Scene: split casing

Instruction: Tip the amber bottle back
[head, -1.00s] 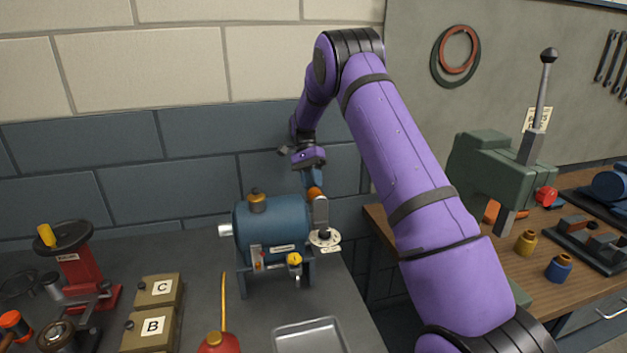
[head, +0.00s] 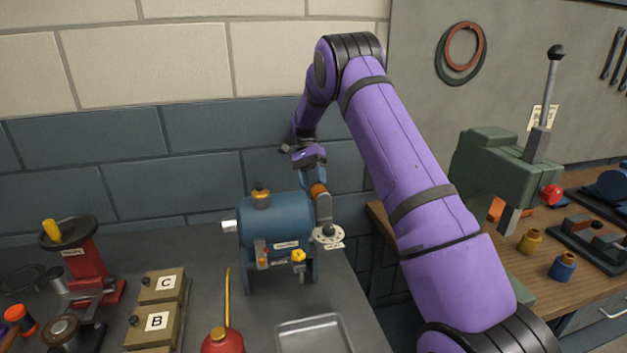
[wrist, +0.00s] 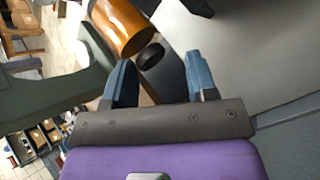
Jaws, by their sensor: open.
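The amber bottle (head: 318,191) shows as a small orange cylinder at the right end of the blue motor-like casing (head: 276,226), above a grey upright piece (head: 323,210). In the wrist view it is a glossy amber cylinder (wrist: 122,27), tilted in the picture, beside a dark grey piece with a rounded end. My gripper (head: 314,176) is just above the bottle in the head view. Its two blue fingers stand apart in the wrist view (wrist: 160,78), with part of the dark grey piece between them. The bottle appears beyond the fingertips; I cannot tell whether they touch.
A round light plate (head: 329,236) sits at the casing's right end. Boxes marked B and C (head: 160,285), a red oil can (head: 222,342) and a metal tray (head: 314,335) stand in front. A green press (head: 490,165) stands on the wooden bench at right.

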